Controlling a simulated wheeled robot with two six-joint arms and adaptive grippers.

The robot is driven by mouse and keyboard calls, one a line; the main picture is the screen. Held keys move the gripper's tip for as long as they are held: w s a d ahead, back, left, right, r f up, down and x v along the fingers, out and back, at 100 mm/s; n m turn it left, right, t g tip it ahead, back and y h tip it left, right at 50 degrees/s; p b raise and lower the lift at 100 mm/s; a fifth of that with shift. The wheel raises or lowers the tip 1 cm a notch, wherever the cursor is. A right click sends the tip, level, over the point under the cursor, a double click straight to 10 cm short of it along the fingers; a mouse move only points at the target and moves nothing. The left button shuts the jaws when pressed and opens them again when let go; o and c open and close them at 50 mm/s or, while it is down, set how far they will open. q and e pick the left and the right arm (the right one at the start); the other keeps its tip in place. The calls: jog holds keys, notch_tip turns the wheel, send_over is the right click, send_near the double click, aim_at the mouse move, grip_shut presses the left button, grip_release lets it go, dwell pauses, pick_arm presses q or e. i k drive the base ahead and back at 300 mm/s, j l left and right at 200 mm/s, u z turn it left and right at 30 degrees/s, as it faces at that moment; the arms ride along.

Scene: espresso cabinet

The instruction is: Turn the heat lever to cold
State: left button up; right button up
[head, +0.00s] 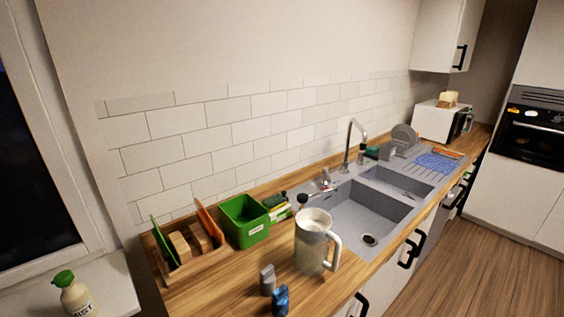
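No gripper of mine shows in the head view. The grey sink (407,211) is set into the wooden counter, with a tall curved metal tap (348,150) behind it. A small silver lever-like fitting (326,181) stands left of the tap at the sink's back edge; I cannot tell whether it is the heat lever, or how it is set. A small dark round-ended piece (303,198) with a reddish stem lies close to it. No espresso machine is recognisable here.
A white and grey jug (311,247) stands at the sink's left edge. Left of it are a green bin (245,222) and a wooden rack (186,262) with boards. Small grey (267,280) and blue (281,299) items stand in front. The counter around them has some clear room.

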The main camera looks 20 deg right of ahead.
aim_at(324, 170)
jog(key=z, duration=1.15)
jog(key=i+l+u, duration=0.1)
jog(key=l+u, duration=0.15)
jog(key=u, duration=0.15)
jog(key=l+u, duration=0.25)
jog(key=u, duration=0.2)
jog(key=l+u, duration=0.25)
jog(key=u, duration=0.15)
jog(key=l+u, duration=0.3)
jog(key=u, duration=0.15)
jog(key=k+l, duration=0.1)
jog(key=l, duration=0.35)
jog(key=k+l+u, duration=0.15)
jog(key=l, duration=0.7)
jog(key=k+l+u, duration=0.1)
jog(key=l, duration=0.3)
jog(key=k+l+u, duration=0.1)
jog(key=l, duration=0.3)
jog(key=k, duration=0.1)
